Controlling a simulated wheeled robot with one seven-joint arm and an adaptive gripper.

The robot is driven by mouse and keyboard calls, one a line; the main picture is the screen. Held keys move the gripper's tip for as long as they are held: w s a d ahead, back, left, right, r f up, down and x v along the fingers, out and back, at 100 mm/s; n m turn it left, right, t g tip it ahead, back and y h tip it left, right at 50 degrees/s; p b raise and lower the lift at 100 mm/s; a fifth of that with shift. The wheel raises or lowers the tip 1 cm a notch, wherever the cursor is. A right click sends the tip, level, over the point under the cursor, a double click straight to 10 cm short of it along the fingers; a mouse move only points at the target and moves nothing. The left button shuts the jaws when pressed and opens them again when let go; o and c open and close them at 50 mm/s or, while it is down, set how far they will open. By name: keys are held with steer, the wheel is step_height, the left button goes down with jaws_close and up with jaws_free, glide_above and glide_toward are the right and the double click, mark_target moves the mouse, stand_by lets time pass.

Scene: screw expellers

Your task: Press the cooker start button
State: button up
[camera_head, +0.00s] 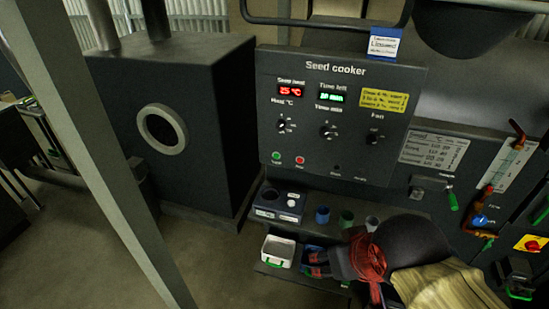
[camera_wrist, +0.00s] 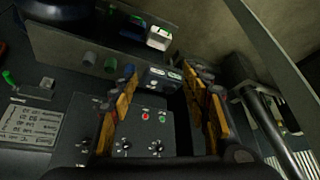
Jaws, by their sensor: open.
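The seed cooker panel (camera_head: 330,110) is a dark upright panel with two lit displays and several knobs. At its lower left are a green button (camera_head: 276,156) and a red button (camera_head: 300,160); their small labels are hard to read. My gripper (camera_head: 313,265) is below the panel, near the shelf, pointing left with nothing between its fingers. In the wrist view the panel appears upside down, and the open orange fingers (camera_wrist: 160,75) frame the green button (camera_wrist: 162,117) and red button (camera_wrist: 145,116). The fingers do not appear to touch either button.
A box with round openings (camera_head: 280,203) and several small cups (camera_head: 347,217) stand on a shelf under the panel. A white tray (camera_head: 278,250) sits lower. A dark cabinet (camera_head: 165,90) is at left, and a grey post (camera_head: 95,130) crosses the foreground.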

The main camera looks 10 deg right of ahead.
steer(key=shift+c, duration=1.3)
jaws_close()
stand_by(0.7)
